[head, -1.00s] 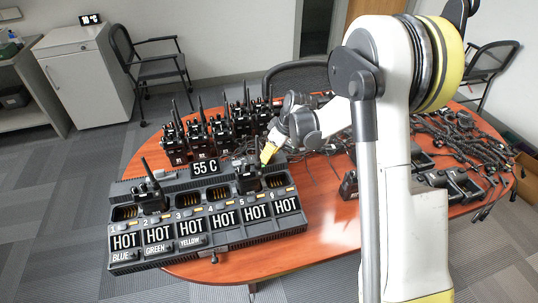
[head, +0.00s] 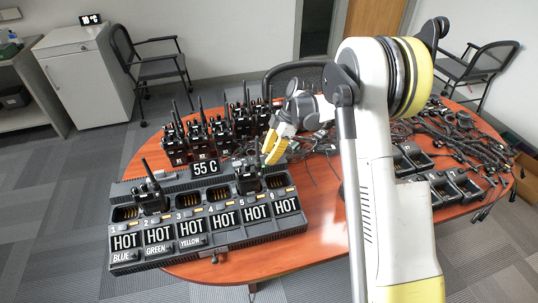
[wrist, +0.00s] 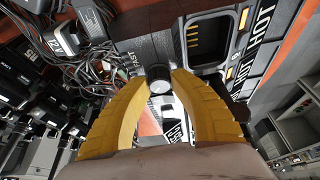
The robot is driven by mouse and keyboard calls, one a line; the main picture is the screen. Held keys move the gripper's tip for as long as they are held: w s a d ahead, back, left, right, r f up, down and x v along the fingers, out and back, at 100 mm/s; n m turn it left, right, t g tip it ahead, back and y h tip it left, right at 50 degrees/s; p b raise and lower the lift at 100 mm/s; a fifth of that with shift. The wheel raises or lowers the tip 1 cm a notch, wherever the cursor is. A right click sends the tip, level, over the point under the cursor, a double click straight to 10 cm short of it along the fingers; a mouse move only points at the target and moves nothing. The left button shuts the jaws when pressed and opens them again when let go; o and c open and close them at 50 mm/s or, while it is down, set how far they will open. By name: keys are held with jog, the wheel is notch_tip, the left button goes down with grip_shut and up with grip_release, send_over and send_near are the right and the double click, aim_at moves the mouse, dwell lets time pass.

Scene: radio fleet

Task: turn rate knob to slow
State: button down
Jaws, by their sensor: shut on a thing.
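The rate knob (wrist: 159,80) is a round black knob in the wrist view, between the tips of my yellow fingers. My gripper (wrist: 160,77) is shut on it. Part of a label reading "FAST" shows beside the knob. Its pointer setting cannot be read. In the head view my gripper (head: 271,158) reaches down behind the right part of the grey charger (head: 225,236), next to a radio (head: 248,180) standing in it. The knob is hidden there.
Several charger slots show HOT. Another radio (head: 150,197) stands in the left part. Several radios (head: 220,132) stand behind the charger. Tangled cables (head: 460,140) and empty single chargers (head: 455,183) cover the table's right side.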

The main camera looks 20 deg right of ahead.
jog(key=shift+n, duration=0.4)
jog(key=c, duration=1.4)
grip_release()
jog(key=shift+o, duration=0.2)
jog(key=v, duration=1.2)
jog(key=shift+w, duration=0.1)
